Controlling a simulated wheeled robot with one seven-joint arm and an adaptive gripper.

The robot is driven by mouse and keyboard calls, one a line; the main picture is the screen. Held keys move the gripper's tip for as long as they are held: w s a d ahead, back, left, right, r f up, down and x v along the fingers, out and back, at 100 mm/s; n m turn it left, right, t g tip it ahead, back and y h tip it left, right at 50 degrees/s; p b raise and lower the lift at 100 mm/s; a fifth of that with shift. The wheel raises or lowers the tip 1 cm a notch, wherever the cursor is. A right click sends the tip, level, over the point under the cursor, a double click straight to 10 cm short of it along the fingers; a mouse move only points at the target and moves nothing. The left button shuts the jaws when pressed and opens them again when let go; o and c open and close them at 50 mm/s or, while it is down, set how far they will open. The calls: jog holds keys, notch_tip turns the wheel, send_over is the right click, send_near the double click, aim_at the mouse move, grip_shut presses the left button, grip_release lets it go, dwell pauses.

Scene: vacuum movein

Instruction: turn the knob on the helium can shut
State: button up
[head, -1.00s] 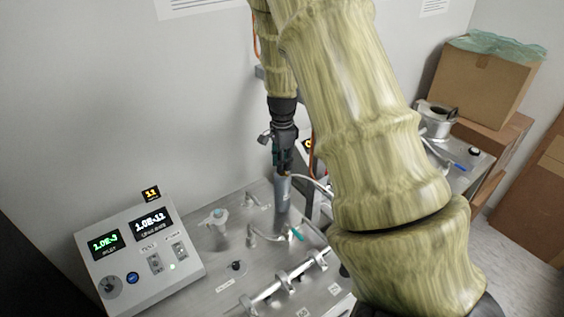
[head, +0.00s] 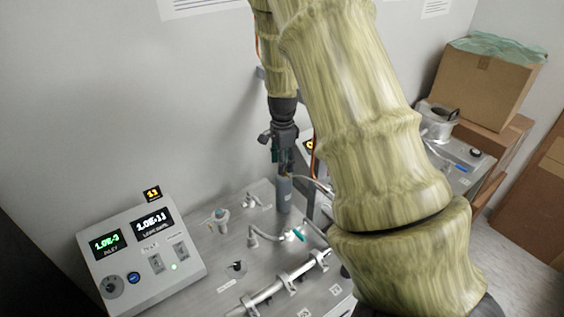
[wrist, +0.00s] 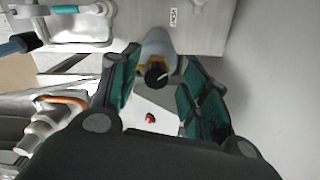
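The helium can (head: 284,195) is a slim grey cylinder standing upright near the back edge of the metal bench top. In the wrist view the can (wrist: 158,45) shows end-on at the top centre, with a dark knob (wrist: 157,74) bearing a white line mark. My gripper (head: 283,166) points down right above the can. In the wrist view, its two green-padded fingers (wrist: 160,70) are apart, one on each side of the knob. A gap shows between the pads and the knob; whether either pad touches it is hard to tell.
A control box (head: 140,250) with two lit displays stands at the left of the bench. Pipe fittings (head: 265,238), a teal-handled valve (head: 298,234) and a clamped tube (head: 280,285) lie in front of the can. A wall rises close behind. Cardboard boxes (head: 492,85) stand at right.

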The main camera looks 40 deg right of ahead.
jog(key=shift+s+d, duration=0.1)
notch_tip(320, 180, up, 12)
dwell(0.7)
jog(key=shift+f, duration=0.1)
